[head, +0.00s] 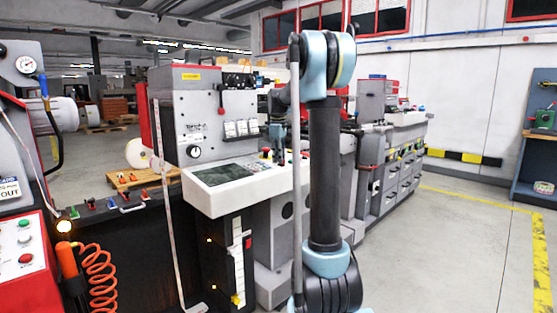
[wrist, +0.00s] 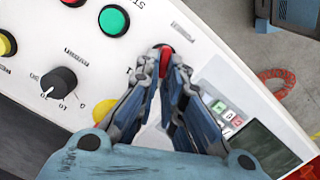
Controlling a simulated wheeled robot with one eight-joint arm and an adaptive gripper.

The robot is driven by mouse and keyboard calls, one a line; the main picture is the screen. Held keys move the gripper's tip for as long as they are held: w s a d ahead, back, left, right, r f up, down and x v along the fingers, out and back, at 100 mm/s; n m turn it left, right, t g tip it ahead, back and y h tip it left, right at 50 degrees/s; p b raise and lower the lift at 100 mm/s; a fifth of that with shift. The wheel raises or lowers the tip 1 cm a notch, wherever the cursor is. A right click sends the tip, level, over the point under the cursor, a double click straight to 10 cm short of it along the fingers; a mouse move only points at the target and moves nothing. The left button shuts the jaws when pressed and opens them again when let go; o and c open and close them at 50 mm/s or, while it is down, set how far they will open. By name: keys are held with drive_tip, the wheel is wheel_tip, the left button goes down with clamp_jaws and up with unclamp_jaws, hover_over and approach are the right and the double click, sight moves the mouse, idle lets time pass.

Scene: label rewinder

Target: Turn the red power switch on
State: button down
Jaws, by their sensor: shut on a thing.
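The red switch (wrist: 164,54) is a small round red knob on the white control panel (wrist: 215,65). Only its upper part shows in the wrist view; my fingers cover the rest, so its setting cannot be read. My gripper (wrist: 161,68) reaches down to the panel with its fingertips on either side of the red switch, shut on it. In the head view my gripper (head: 277,150) is over the console at the right of its screen, small and partly hidden by my arm.
Close by on the panel are a green button (wrist: 113,20), a black knob (wrist: 59,86), a yellow button (wrist: 104,109) and small keys (wrist: 228,113) beside a dark screen (wrist: 265,145). In the head view, the grey machine (head: 205,110) rises behind the console. Open floor (head: 450,240) lies at the right.

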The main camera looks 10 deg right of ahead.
drive_tip(key=shift+w, duration=0.15)
drive_tip(key=shift+w+d+m, duration=0.1)
drive_tip(key=shift+d+m, duration=0.05)
drive_tip(key=shift+m, duration=0.25)
drive_tip(key=m, duration=0.4)
drive_tip(key=shift+w+d+r+m, duration=0.1)
drive_tip(key=shift+w+d+m, duration=0.15)
drive_tip(key=shift+m, duration=0.05)
drive_tip(key=shift+w+d+m+g+y, duration=0.1)
drive_tip(key=shift+d+m+g+y, duration=0.1)
drive_tip(key=shift+m, duration=0.9)
drive_tip(key=shift+d+m+g+y, duration=0.1)
drive_tip(key=shift+m+y, duration=0.1)
drive_tip(key=shift+m, duration=0.9)
drive_tip(key=c, duration=1.7)
unclamp_jaws()
